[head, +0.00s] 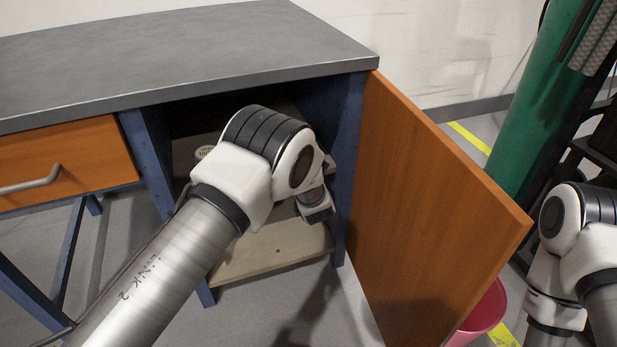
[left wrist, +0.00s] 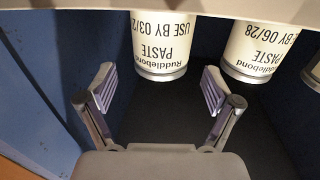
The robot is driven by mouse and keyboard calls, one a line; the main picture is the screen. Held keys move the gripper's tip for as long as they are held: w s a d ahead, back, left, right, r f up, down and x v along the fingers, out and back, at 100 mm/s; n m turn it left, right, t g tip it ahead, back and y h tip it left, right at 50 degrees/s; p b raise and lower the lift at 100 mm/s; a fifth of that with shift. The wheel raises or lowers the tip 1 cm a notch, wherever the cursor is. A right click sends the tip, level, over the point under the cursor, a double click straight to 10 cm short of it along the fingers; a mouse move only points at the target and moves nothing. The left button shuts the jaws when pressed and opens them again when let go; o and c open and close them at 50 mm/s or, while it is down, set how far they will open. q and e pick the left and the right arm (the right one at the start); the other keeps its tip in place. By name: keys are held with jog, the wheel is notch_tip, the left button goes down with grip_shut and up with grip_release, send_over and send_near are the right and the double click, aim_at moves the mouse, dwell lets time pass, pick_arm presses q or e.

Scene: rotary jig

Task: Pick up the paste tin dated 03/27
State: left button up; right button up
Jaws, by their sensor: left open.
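In the left wrist view, a cream paste tin (left wrist: 160,45) with upside-down lettering reads "USE BY 03/2", its last digit cut off or unclear. It stands between and beyond the fingers of my left gripper (left wrist: 158,86), which is open and empty. A second paste tin (left wrist: 256,50), marked 06/28, stands to its right. Part of another pale tin (left wrist: 314,72) shows at the right edge. In the head view my left arm reaches into the open cabinet and hides its gripper. A pale round tin top (head: 204,152) shows left of the arm. My right gripper is out of view.
The cabinet has a grey worktop (head: 180,50), blue posts (head: 347,150) and a wooden lower shelf (head: 270,250). Its orange door (head: 430,210) stands open to the right. A drawer (head: 60,165) is at left, a pink bin (head: 485,312) beyond the door.

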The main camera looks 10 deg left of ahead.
pick_arm(q)
jog(key=shift+d+f, duration=0.1)
jog(key=shift+f, duration=0.6)
jog(key=b+x, duration=0.5)
jog(key=x, duration=0.2)
jog(key=shift+w+a+b, duration=0.25)
jog(key=shift+a+b, duration=0.05)
jog(key=shift+r, duration=0.25)
jog(key=c, duration=1.4)
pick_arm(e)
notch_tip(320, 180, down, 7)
